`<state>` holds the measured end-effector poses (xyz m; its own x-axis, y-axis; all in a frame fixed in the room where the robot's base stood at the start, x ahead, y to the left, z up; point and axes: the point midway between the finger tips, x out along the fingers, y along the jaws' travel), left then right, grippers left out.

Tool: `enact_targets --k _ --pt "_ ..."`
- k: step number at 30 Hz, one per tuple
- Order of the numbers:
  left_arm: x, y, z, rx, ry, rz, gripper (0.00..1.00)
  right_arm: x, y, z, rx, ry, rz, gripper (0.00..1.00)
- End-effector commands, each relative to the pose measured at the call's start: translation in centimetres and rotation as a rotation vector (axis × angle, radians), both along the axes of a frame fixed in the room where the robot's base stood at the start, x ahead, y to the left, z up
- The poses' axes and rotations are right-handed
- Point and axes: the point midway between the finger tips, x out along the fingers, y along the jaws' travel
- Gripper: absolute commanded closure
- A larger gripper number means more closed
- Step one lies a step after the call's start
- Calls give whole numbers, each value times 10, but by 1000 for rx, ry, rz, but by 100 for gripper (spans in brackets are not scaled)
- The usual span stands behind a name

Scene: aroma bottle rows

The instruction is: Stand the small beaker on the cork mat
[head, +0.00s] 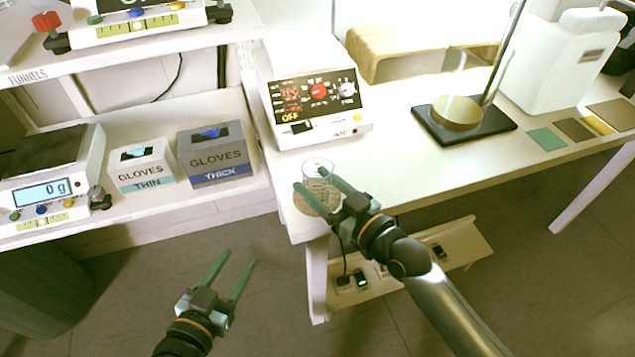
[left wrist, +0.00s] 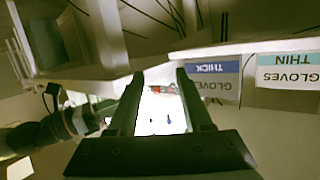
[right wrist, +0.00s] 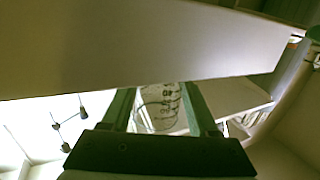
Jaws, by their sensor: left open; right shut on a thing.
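The small beaker (head: 319,172) is clear glass and looks upright at the near left corner of the white table. My right gripper (head: 322,189) is shut around it from the front. In the right wrist view the beaker (right wrist: 160,104) shows its dark markings between the two fingers. A tan patch (head: 301,204), which looks like the cork mat, shows low beside and behind the beaker glass. I cannot tell whether the beaker's base touches it. My left gripper (head: 232,273) is open and empty, low in front of the shelf.
A black stand base (head: 490,122) with a tan disc is further right, near a white jug (head: 560,65) and several flat coloured squares. Glove boxes (head: 215,155) sit on the left shelf.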

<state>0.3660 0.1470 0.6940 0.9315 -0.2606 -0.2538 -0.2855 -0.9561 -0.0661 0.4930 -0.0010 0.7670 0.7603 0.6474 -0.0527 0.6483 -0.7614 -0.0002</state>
Motion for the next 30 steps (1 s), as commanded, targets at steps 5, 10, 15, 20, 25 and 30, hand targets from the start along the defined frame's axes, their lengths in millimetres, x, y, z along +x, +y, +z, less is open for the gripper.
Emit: enact_targets --k 5,10,15,20,25,30 --pt "2 0 5 0 -21 -1 50 0 0 -2 0 0 0 96" --pt "2 0 8 -1 -32 -2 50 0 0 -2 0 0 0 21" --pt "2 0 8 -1 -31 -2 50 0 0 -2 0 0 0 9" --pt "2 0 8 0 -29 -2 50 0 0 -2 0 0 0 9" --pt "1 0 5 0 -5 -1 50 -1 -1 2 -1 -1 0 9" --pt "-15 -1 -34 0 148 8 50 -28 -23 3 -4 2 1 9"
